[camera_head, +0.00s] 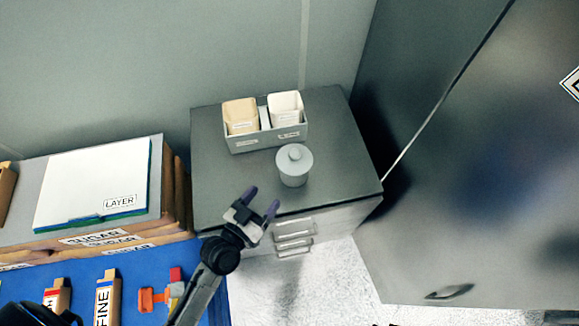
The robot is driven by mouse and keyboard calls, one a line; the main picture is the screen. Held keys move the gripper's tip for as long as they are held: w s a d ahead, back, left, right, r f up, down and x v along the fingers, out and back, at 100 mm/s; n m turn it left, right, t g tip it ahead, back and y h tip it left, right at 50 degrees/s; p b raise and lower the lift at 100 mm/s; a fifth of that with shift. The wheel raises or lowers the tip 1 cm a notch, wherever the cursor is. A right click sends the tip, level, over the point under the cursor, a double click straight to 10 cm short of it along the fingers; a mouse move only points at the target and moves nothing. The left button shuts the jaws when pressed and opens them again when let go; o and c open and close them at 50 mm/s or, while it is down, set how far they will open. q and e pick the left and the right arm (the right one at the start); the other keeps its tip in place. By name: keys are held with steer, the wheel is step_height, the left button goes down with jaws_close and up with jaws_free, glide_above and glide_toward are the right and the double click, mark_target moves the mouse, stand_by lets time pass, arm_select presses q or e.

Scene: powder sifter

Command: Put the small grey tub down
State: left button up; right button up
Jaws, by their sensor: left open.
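The small grey tub (294,168) is round with a knobbed lid. It stands upright on the dark grey top of the drawer cabinet (226,188), right of the middle and in front of the grey divided box. My left gripper (262,201) is open and empty, with its two dark purple fingers apart. It is in front of the tub and to its left, near the cabinet's front edge, and appears apart from the tub. My right gripper is not in view.
A grey box (262,142) with a tan and a white container stands behind the tub. Stacked boxes (165,205) with a white panel (95,185) stand left of the cabinet. A blue surface (75,272) holds several small items. The cabinet top's right side is clear.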

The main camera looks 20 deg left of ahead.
mark_target(291, 159)
arm_select(q)
steer(key=shift+m, duration=0.3)
steer(key=w, duration=0.4)
steer(key=w+d, duration=0.1)
steer(key=w, duration=0.4)
steer(key=w+d, duration=0.1)
steer(key=w, duration=0.3)
steer(key=shift+w+r, duration=0.3)
steer(key=shift+w, duration=0.05)
steer(key=shift+r, duration=0.1)
jaws_close()
